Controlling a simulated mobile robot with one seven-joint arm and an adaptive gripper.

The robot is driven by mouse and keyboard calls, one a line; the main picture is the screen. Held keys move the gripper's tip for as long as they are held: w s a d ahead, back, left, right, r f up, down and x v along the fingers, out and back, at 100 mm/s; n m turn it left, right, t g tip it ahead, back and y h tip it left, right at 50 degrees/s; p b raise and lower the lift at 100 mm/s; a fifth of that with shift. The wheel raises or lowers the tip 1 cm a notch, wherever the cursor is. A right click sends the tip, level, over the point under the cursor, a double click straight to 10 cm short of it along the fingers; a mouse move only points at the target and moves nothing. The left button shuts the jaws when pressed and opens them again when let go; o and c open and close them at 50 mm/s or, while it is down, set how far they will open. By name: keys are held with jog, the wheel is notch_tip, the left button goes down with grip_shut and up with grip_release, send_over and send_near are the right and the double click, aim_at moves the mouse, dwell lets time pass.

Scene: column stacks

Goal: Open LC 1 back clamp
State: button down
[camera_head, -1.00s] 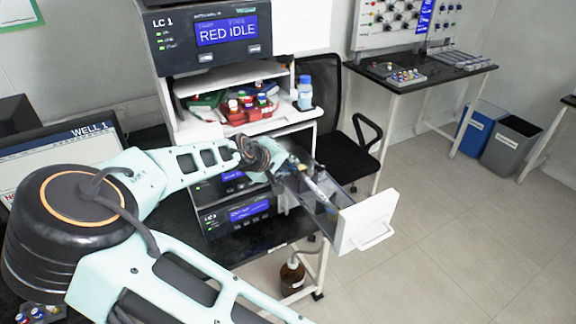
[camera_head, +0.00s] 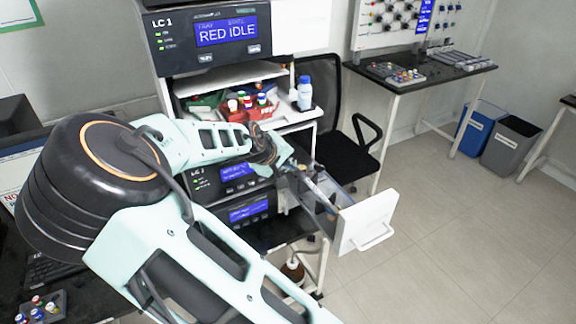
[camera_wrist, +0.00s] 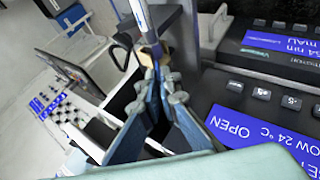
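The column drawer (camera_head: 365,222) stands pulled out from the stack, with a white front and handle. A slim light column (camera_head: 322,190) lies in it, and its end (camera_wrist: 143,18) shows at the top of the wrist view. My gripper (camera_head: 283,166) is at the drawer's back end, near the stack. In the wrist view my fingers (camera_wrist: 158,80) point at the column's dark end, their tips close together. I cannot tell whether they touch each other or grip something. The back clamp is not clearly distinguishable there; the fingers and dark fittings hide it.
The LC 1 unit (camera_head: 210,32) reads RED IDLE. Bottles in a red tray (camera_head: 247,112) sit on the shelf above my wrist. A panel reading OPEN (camera_wrist: 232,127) is close right of my fingers. A black chair (camera_head: 345,150) stands behind the drawer.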

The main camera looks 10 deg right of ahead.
aim_at(303, 167)
jog(key=shift+w+d+r+m+g+y+b, duration=0.25)
jog(key=shift+d+y+b, duration=0.25)
jog(key=shift+y, duration=0.25)
jog(key=shift+w+d+r+m+g+y+b, duration=0.15)
jog(key=shift+d+g+y+b, duration=0.25)
jog(key=shift+y+b, duration=0.25)
jog(key=y+b, duration=0.1)
jog(key=d+g+y+b, duration=0.1)
jog(key=y+b, duration=0.1)
jog(key=shift+w+d+r+m, duration=0.15)
jog(key=shift+d+m, duration=0.15)
jog(key=shift+w+d+g+y+b, duration=0.2)
jog(key=shift+d+y+b, duration=0.3)
jog(key=shift+y+b, duration=0.45)
jog(key=shift+d+m+g+y, duration=0.4)
jog(key=shift+d+y, duration=0.1)
jog(key=shift+y, duration=0.55)
jog(key=y, duration=0.1)
jog(key=d+y, duration=0.1)
jog(key=shift+w+d+f+m+g+y+p, duration=0.15)
jog(key=shift+w+f+m+g+y+p, duration=0.15)
jog(key=shift+m+g+y+p, duration=0.1)
jog(key=shift+w+d+f+g+y+p, duration=0.15)
jog(key=shift+d+f+y+p, duration=0.1)
jog(key=shift+y, duration=0.4)
jog(key=shift+d+f+g+y+p, duration=0.15)
jog(key=shift+f+y+p, duration=0.1)
jog(key=shift+y, duration=0.4)
jog(key=shift+m, duration=0.3)
